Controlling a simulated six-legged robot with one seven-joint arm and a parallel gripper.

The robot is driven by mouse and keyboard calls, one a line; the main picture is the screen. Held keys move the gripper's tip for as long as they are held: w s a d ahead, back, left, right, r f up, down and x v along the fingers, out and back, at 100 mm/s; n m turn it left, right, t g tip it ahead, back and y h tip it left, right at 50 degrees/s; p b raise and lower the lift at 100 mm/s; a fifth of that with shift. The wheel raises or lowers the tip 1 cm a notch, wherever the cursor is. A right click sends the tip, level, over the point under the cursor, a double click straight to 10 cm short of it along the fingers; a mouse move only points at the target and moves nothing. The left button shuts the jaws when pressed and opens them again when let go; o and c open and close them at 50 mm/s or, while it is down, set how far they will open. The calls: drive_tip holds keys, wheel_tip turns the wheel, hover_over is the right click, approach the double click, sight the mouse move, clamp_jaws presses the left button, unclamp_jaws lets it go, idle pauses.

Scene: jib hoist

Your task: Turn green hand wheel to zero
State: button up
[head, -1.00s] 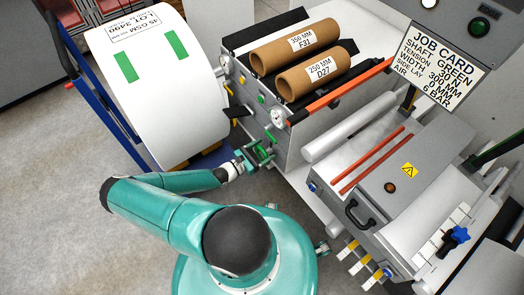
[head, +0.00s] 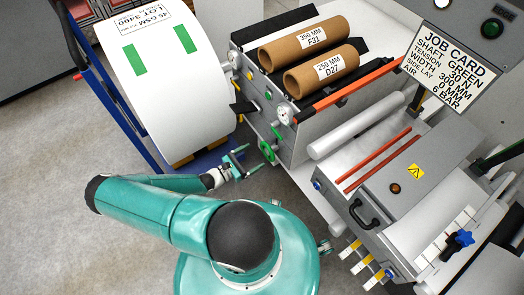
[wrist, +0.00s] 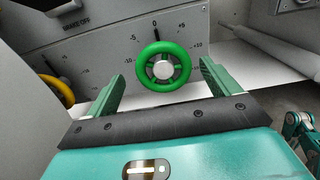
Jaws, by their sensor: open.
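The green hand wheel (wrist: 163,67) faces me on the grey machine panel in the wrist view, with a silver hub and a printed scale around it. A short black pointer (wrist: 155,32) stands above its rim, at or very near the 0 mark. The wheel also shows in the head view (head: 267,151), low on the machine's side. My gripper (head: 238,160) is open and empty, to the left of the wheel and apart from it. In the wrist view its two green fingers appear on either side of the wheel, nearer the camera.
A yellow hand wheel (wrist: 57,90) with its own scale is left of the green one. The big white roll (head: 165,75) on a blue cart stands left of my gripper. A job card (head: 450,65) is at upper right. Grey floor (head: 50,200) is clear at left.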

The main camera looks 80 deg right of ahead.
drive_tip(key=v, duration=0.5)
drive_tip(key=shift+w+a, duration=0.2)
drive_tip(key=shift+a, duration=0.05)
drive_tip(key=w+a+r+m+t+y, duration=0.3)
drive_tip(key=w+a+r+m+y, duration=0.15)
drive_tip(key=w+a+r, duration=0.65)
drive_tip(key=w+a+r+m+t+y, duration=0.45)
drive_tip(key=w+a+r, duration=0.4)
drive_tip(key=r, duration=0.55)
drive_tip(key=a+r+t+y, duration=0.15)
drive_tip(key=a+r, duration=0.25)
drive_tip(key=r, duration=0.4)
drive_tip(key=a+r+t+y, duration=0.1)
drive_tip(key=a+r+t, duration=0.25)
drive_tip(key=r, duration=0.45)
drive_tip(key=s+a+r+t+y, duration=0.2)
drive_tip(key=s+a+r+t, duration=0.3)
drive_tip(key=r, duration=0.6)
drive_tip(key=shift+s+a+r+m, duration=0.4)
drive_tip(key=shift+s+a, duration=0.75)
drive_tip(key=shift+a, duration=0.05)
